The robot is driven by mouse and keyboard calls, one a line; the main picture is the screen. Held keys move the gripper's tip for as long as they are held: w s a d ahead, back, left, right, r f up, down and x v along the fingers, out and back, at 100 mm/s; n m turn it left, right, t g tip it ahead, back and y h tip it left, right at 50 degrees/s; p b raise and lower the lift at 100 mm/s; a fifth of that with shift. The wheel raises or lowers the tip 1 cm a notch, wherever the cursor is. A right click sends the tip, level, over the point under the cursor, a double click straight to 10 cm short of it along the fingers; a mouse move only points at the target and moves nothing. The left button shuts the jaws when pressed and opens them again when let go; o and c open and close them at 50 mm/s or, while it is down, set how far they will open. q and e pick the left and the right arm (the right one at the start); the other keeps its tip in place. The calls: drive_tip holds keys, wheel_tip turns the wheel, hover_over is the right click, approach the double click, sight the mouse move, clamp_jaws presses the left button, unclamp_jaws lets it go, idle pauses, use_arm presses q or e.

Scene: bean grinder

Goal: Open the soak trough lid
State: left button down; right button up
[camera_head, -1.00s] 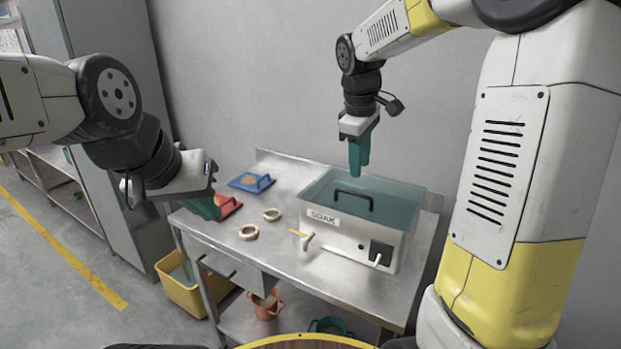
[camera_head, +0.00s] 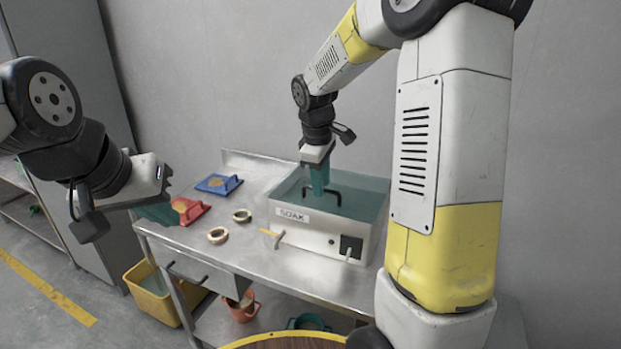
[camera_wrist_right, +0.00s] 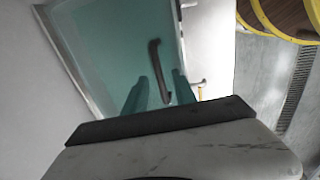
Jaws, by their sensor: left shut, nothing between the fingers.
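The soak trough (camera_head: 315,232) is a steel box labelled SOAK on the table. Its teal lid (camera_head: 362,194) lies flat on top, with a dark bar handle (camera_head: 338,191) on it. My right gripper (camera_head: 319,192) points down at the handle, its teal fingers overlapping it in the head view. In the right wrist view its fingers (camera_wrist_right: 160,90) are apart, with the handle (camera_wrist_right: 156,70) showing between and beyond them. I cannot tell whether they touch it.
A yellow bin (camera_head: 150,298) stands on the floor. Orange and green containers sit below.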

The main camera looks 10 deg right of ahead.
clamp_jaws()
idle(1.3)
